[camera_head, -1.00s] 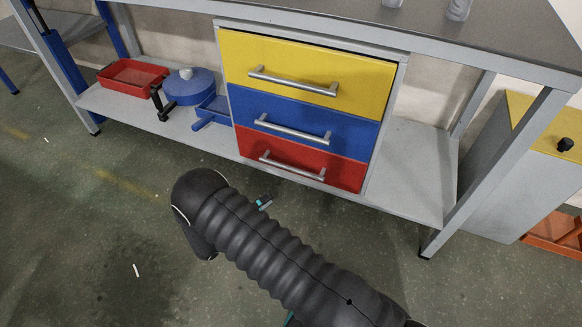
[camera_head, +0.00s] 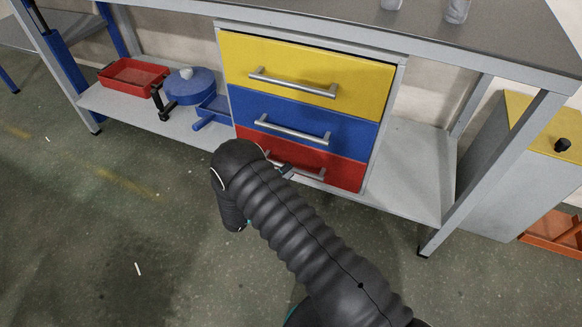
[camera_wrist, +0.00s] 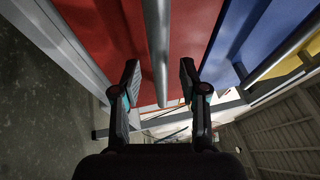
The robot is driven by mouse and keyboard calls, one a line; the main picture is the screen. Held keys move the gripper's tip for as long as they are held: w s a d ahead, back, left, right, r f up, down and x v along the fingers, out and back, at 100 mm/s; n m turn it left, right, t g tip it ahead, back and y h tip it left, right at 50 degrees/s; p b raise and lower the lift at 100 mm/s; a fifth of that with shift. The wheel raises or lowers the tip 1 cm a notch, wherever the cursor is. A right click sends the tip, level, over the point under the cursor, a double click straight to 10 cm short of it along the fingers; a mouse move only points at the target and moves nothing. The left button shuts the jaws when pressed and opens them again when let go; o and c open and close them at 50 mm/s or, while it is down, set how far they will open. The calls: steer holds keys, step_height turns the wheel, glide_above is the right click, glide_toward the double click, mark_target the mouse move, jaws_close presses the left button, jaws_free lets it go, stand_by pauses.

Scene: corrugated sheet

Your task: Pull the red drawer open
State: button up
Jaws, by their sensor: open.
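The red drawer (camera_head: 340,172) is the lowest of three in the cabinet under the bench, and its front looks flush with the drawers above. Its silver bar handle (camera_head: 312,174) is partly hidden by my arm in the head view. In the wrist view the red front (camera_wrist: 95,35) fills the upper left and middle, with the handle (camera_wrist: 158,50) running down toward my gripper (camera_wrist: 160,85). The two fingers are open, one on each side of the handle's line. I cannot tell whether they touch it. In the head view the gripper is mostly hidden behind my arm.
The blue drawer (camera_head: 350,133) and yellow drawer (camera_head: 370,78) sit above, each with a bar handle. A red tray (camera_head: 134,74) and a blue pot (camera_head: 190,86) stand on the shelf at left. The shelf right of the drawers (camera_head: 415,170) is bare. Open floor lies in front.

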steer(key=shift+x, duration=1.25)
jaws_close()
